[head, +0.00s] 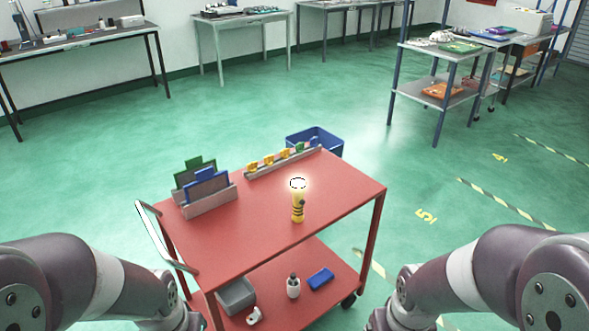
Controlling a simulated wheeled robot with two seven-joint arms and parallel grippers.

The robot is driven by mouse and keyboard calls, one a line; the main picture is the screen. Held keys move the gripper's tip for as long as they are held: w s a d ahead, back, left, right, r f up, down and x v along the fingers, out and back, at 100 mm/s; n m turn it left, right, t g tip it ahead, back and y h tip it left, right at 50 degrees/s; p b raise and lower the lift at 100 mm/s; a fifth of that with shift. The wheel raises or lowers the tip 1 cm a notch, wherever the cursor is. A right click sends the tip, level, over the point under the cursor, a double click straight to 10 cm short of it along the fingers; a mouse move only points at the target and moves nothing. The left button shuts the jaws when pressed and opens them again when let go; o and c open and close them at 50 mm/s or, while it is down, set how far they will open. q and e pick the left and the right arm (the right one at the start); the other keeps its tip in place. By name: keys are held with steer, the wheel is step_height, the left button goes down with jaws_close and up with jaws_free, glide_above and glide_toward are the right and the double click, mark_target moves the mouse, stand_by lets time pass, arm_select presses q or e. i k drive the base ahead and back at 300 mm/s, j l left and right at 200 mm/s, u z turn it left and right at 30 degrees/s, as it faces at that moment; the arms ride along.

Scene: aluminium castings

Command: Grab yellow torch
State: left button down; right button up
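A yellow torch (297,208) stands upright on the top shelf of a red cart (262,232), right of its middle. Its head is at the top and looks bright white, with dark parts on its body. Nothing touches it. My two arms come in at the lower left and lower right, in front of and beside the cart. Both bend down out of the picture, so neither gripper shows.
A grey holder (209,203) with green and blue boards stands at the cart's left. A blue bin (316,138) stands behind. The cart top around the torch is clear.

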mark_target(297, 187)
steer(key=i+l+z, duration=0.15)
steer(key=i+l, duration=0.15)
steer(key=i+l+z, duration=0.15)
steer(key=i, duration=0.35)
steer(key=i+l+z, duration=0.15)
steer(key=i, duration=0.25)
steer(key=l, duration=0.1)
